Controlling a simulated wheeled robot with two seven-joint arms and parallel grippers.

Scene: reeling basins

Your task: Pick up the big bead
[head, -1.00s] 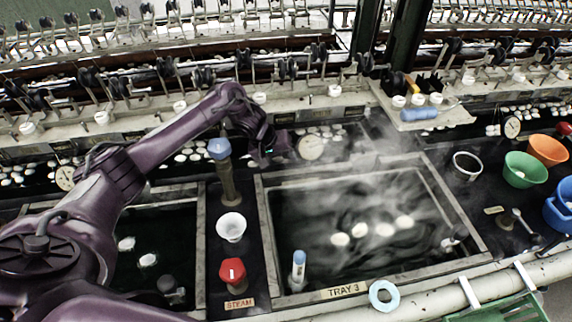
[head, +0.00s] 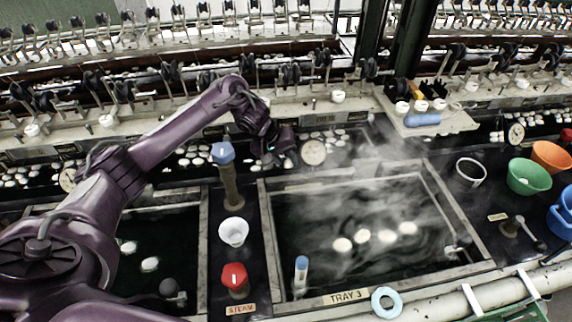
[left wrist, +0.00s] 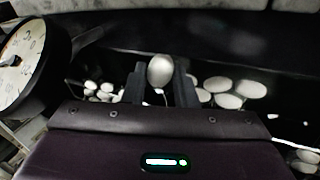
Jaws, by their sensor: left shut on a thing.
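My left gripper (head: 286,158) is over the dark back strip behind the middle basin, close to the left side of a round dial. In the left wrist view its two dark fingers (left wrist: 160,85) are shut on a smooth white egg-shaped thing (left wrist: 160,71). That thing shows above and between the fingertips; its lower part is hidden. It looks much like the white cocoons around it, and I cannot tell for sure that it is the big bead. No other clear big bead shows. My right gripper is not in view.
The round dial (head: 314,152) stands right beside the gripper; it is also at left in the wrist view (left wrist: 22,65). White cocoons (left wrist: 238,92) lie behind. Steam drifts over the middle basin (head: 345,210). A blue-topped post (head: 223,153) stands left of it.

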